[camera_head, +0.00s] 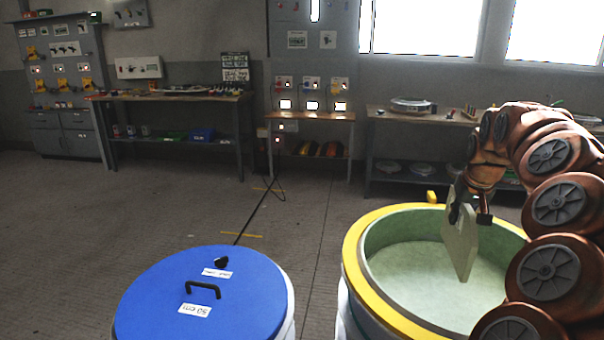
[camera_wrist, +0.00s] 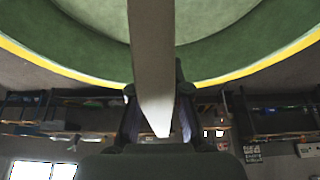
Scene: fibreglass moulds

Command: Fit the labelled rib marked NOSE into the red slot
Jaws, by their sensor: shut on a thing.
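My gripper (camera_head: 467,205) is shut on a pale flat rib (camera_head: 460,243), which hangs upright over the open round mould. In the wrist view the rib (camera_wrist: 152,70) shows edge-on as a pale strip between the fingers of my gripper (camera_wrist: 158,112). No label can be read on the rib. The mould (camera_head: 405,262) has a yellow rim and a pale green inside, and it fills the top of the wrist view (camera_wrist: 90,40). I cannot tell whether the rib touches the mould floor. No red slot shows in either view.
A drum with a blue lid (camera_head: 160,295) and a black handle stands left of the mould. Workbenches (camera_head: 190,97) and a shelf table (camera_head: 395,113) line the back wall. A dark cable (camera_head: 255,205) lies on the floor. The floor at left is clear.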

